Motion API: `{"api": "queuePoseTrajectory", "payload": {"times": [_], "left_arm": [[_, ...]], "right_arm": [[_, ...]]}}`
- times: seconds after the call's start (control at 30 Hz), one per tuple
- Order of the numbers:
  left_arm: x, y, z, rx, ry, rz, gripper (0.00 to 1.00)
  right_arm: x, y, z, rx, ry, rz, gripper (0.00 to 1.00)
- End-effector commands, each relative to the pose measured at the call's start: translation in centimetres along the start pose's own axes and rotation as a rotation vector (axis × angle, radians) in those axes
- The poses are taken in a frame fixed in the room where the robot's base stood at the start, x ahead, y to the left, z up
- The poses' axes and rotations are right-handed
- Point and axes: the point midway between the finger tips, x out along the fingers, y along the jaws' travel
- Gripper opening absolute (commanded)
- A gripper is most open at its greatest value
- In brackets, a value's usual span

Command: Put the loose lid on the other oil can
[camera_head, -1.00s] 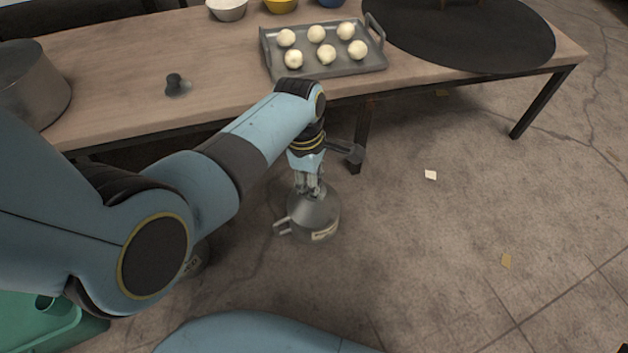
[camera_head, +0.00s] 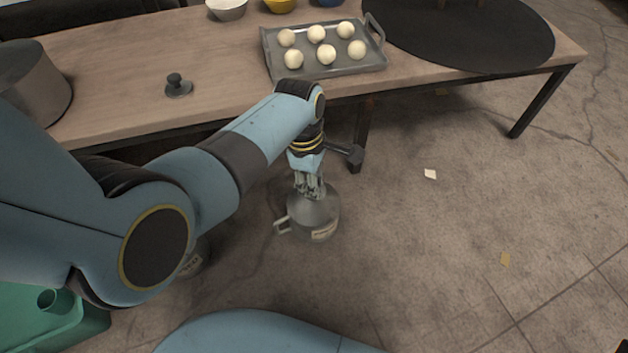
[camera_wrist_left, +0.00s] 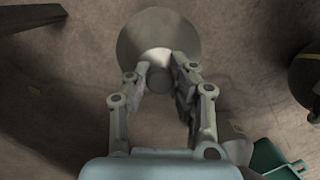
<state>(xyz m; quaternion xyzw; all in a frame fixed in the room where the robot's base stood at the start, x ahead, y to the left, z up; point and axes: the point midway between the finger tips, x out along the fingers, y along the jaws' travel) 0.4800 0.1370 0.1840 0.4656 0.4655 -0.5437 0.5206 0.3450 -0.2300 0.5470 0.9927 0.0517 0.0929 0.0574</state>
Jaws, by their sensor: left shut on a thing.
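A grey oil can (camera_head: 313,208) with a conical top, side handle and pale label is below my left gripper (camera_head: 310,184). The gripper is shut on the narrow round top of this can, which also shows in the left wrist view (camera_wrist_left: 158,45). I cannot tell if that narrow part is a separate lid, or if the can touches the floor. The other oil can (camera_head: 194,262) is at the lower left, mostly hidden behind my left arm. A dark lid with a knob (camera_head: 178,87) lies loose on the table. My right gripper is out of view.
The wooden table (camera_head: 130,65) holds a pot (camera_head: 30,85), a tray (camera_head: 350,69) with several dough balls, and a dark round mat (camera_head: 465,40). A table leg stands close behind the can. A green crate (camera_head: 80,325) is at the lower left. Floor to the right is mostly clear.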

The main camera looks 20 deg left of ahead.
Motion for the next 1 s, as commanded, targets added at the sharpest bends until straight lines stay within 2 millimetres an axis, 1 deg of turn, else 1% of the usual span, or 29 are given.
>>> {"api": "queuePoseTrajectory", "payload": {"times": [0.3, 0.6, 1.0], "left_arm": [[-0.01, -0.01, -0.01, 0.000, 0.000, 0.000, 0.00], [-0.03, 0.01, -0.01, 0.000, 0.000, 0.000, 0.00], [0.07, -0.03, -0.03, 0.000, 0.000, -0.001, 0.00]], "right_arm": [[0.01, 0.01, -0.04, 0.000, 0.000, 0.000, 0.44], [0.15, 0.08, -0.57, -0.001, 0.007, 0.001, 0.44], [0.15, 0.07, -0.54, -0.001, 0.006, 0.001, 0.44]]}}
